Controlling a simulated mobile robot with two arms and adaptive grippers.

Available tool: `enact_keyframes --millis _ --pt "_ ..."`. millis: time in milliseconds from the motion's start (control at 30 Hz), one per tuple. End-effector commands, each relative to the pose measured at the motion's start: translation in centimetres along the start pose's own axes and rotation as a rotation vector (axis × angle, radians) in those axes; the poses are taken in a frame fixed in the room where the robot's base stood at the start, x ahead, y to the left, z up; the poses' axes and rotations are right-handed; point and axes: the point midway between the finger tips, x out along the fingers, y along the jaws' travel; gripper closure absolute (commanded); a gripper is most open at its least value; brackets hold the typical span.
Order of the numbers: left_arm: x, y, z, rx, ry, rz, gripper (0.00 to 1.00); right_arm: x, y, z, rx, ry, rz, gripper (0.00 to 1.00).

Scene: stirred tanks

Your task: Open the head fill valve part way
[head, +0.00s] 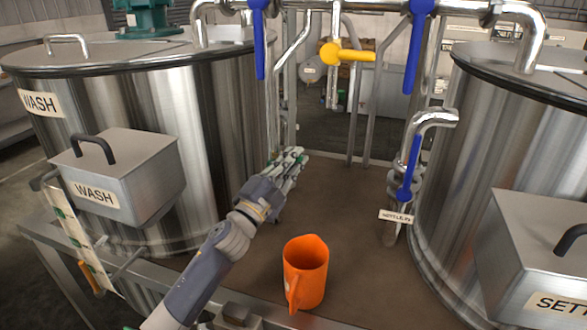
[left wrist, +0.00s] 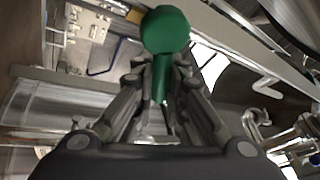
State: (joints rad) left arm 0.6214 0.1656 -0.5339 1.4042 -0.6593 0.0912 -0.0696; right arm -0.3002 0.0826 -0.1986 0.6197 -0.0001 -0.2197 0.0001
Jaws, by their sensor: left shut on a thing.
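My left gripper (head: 292,165) reaches over the bench beside the WASH tank (head: 205,120) in the head view. In the left wrist view my left gripper (left wrist: 163,110) is shut on a green handle (left wrist: 165,30) with a round knob end, which stands out beyond the fingers. In the head view the fingers mostly hide that handle. A yellow valve lever (head: 355,55) points right on the pipework at the back. Blue levers (head: 260,45) hang down from the top pipe. No head fill label is readable. My right gripper is not in view.
An orange jug (head: 306,272) stands on the brown bench top (head: 335,215). A spout with a blue lever (head: 411,165) and a small label (head: 396,216) stands in front of the right tank (head: 470,150). A grey WASH box (head: 120,175) juts from the left tank.

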Motion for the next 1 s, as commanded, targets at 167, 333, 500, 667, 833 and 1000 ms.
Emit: enact_keyframes --millis 167,333,500,667,833,1000 --pt "-0.03 -0.04 0.1 -0.061 -0.014 -0.021 1.0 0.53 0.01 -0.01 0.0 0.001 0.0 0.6" --pt "0.0 -0.24 0.14 -0.085 -0.02 -0.031 1.0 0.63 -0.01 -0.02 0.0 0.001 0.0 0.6" --pt "0.01 -0.28 0.16 -0.088 -0.021 -0.032 1.0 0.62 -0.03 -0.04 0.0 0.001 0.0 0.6" --pt "0.0 -0.26 0.16 -0.087 -0.021 -0.031 1.0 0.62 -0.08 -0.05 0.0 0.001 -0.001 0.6" --pt "0.02 -0.29 0.15 -0.086 -0.02 -0.031 0.67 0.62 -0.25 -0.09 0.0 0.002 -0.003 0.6" --pt "0.04 -0.37 0.12 -0.085 -0.02 -0.033 0.67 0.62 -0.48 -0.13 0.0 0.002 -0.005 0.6"
